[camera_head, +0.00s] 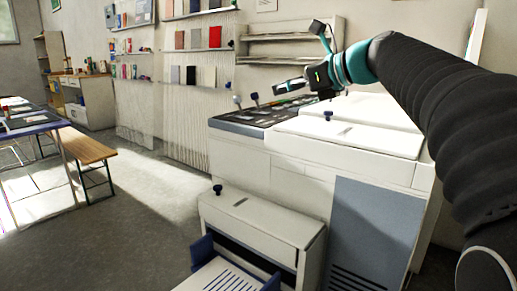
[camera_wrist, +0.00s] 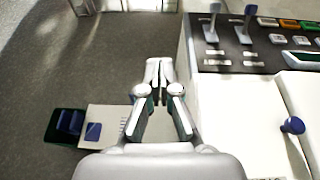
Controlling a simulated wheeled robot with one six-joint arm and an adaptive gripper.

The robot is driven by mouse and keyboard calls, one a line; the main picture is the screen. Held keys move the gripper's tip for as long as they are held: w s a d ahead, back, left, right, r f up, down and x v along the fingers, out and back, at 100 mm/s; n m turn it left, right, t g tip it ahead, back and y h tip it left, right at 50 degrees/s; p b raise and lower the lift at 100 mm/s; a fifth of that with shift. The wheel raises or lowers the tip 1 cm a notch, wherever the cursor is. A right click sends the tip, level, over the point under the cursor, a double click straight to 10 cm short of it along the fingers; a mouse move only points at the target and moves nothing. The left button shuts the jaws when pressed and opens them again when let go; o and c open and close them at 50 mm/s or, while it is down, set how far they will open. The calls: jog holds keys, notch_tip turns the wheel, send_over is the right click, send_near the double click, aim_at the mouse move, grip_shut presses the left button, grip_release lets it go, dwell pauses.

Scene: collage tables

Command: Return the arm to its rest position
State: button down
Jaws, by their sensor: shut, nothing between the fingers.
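My arm reaches in from the right edge in the head view, with a dark ribbed sleeve and teal joints. My gripper (camera_head: 284,88) is at its end, pointing left above the control panel of a white machine (camera_head: 318,155). In the wrist view the two fingertips (camera_wrist: 158,68) meet; the gripper is shut and empty. Below it in that view are the grey floor and a low feeder unit. The gripper appears apart from the machine.
The machine's control panel (camera_head: 262,115) has upright levers and buttons. A low white unit (camera_head: 262,222) with a blue-sided tray stands in front. A wooden bench (camera_head: 86,146) and table are at the left. Wall shelves (camera_head: 198,50) hold books. The floor (camera_head: 130,225) at front left is clear.

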jog(key=s+d+f+n+g+h, duration=0.1)
jog(key=s+d+f+n+h, duration=0.15)
jog(key=f+n, duration=0.5)
jog(key=s+d+f+n+g+h, duration=0.1)
jog(key=d+f+n+h, duration=0.3)
jog(key=f, duration=0.7)
jog(key=s+d+f+n+h, duration=0.1)
jog(key=s+f+n, duration=0.3)
jog(key=s, duration=0.4)
jog(key=s+d+f+n+h, duration=0.1)
jog(key=s+f+n+h, duration=0.1)
jog(key=s+f+n, duration=0.3)
jog(key=s+d+f+n+g+h, duration=0.1)
jog(key=s+f+n, duration=0.3)
jog(key=s, duration=0.9)
notch_tip(320, 180, down, 4)
jog(key=shift+s+d+r+h, duration=0.15)
jog(key=shift+d+h, duration=0.25)
jog(key=shift+h, duration=0.05)
